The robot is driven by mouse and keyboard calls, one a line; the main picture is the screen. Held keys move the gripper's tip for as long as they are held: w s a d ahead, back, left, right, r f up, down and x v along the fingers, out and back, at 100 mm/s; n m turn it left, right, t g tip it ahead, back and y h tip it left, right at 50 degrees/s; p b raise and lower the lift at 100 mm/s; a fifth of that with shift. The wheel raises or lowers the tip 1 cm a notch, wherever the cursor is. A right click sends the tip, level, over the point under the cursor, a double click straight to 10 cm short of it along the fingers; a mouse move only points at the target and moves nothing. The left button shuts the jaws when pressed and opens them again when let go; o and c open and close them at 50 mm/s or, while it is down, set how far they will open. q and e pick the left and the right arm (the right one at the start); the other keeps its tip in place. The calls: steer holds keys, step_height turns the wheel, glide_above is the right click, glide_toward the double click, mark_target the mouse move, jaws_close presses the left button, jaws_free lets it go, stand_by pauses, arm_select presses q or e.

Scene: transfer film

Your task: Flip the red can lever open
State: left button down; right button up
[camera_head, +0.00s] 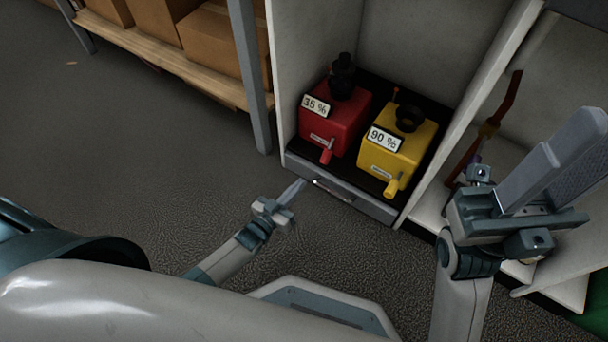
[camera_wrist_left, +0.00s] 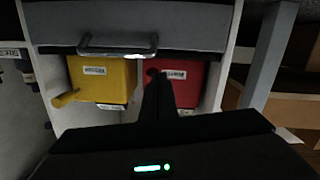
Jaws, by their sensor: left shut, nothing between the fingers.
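The red can (camera_head: 337,120) stands in the open cabinet, labelled 35 %, with a black cap on top. Its red lever (camera_head: 327,152) sticks out low on the front face. My left gripper (camera_head: 296,187) is shut and empty, in front of and below the lever, apart from it. In the left wrist view, the red can (camera_wrist_left: 184,84) appears upside down behind the shut left fingers (camera_wrist_left: 158,84), which partly cover it. My right gripper (camera_head: 553,160) is raised at the right, away from the can; its jaw gap is unclear.
A yellow can (camera_head: 400,150) labelled 90 % stands right of the red one, its yellow lever (camera_head: 392,187) pointing forward. A drawer front with a metal handle (camera_head: 333,190) lies below. Cabinet walls flank the cans. Cardboard boxes (camera_head: 222,45) fill a shelf at left.

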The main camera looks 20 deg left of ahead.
arm_select(q)
steer(key=shift+s+a+f, duration=0.2)
steer(key=shift+s+f, duration=0.3)
steer(key=shift+s+a+f, duration=0.15)
steer(key=shift+s+f, duration=0.3)
steer(key=shift+f, duration=0.05)
